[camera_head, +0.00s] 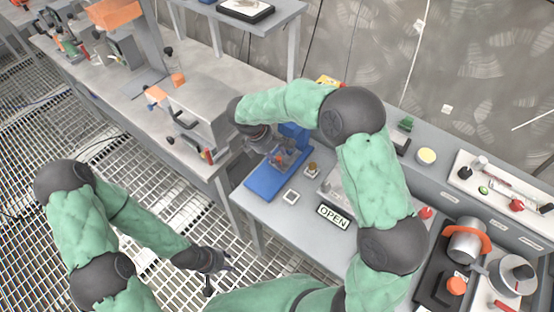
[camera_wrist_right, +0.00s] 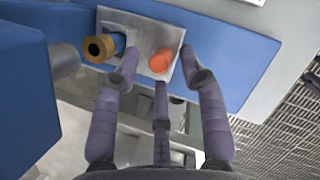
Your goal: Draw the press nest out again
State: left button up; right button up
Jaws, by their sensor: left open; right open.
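The press (camera_head: 292,132) is blue and stands on a blue base (camera_head: 268,184) on the grey bench. Its nest is a silver plate (camera_wrist_right: 140,35) with an orange knob (camera_wrist_right: 161,60), and a brass ring (camera_wrist_right: 99,47) sits at its left in the right wrist view. The knob also shows small in the head view (camera_head: 279,158). My right gripper (camera_wrist_right: 160,62) is open, its fingers on either side of the knob with a gap; contact is not clear. In the head view the right gripper (camera_head: 272,150) hangs over the press base. My left gripper (camera_head: 210,274) is open and empty above the floor grating.
An OPEN sign (camera_head: 333,216), a white square (camera_head: 290,196) and a small brass part (camera_head: 312,168) lie right of the press base. A grey box-shaped machine (camera_head: 203,107) stands on the bench to the left. A steel cup (camera_head: 465,245) stands at the right.

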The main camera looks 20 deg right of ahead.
jog(key=shift+x, duration=0.75)
jog(key=shift+c, duration=0.2)
grip_shut()
jog(key=s+a+p, duration=0.1)
jog(key=s+a, duration=0.1)
jog(key=s+a+p, duration=0.1)
jog(key=s+a, duration=0.1)
jog(key=a, duration=0.1)
jog(key=s+a+p, duration=0.1)
jog(key=s+a, duration=0.1)
jog(key=shift+a, duration=0.25)
jog(key=shift+s+a+f, duration=0.1)
jog(key=shift+s+a, duration=0.2)
jog(key=shift+o, duration=0.2)
grip_release()
jog(key=shift+d, duration=0.1)
jog(key=shift+w, duration=0.1)
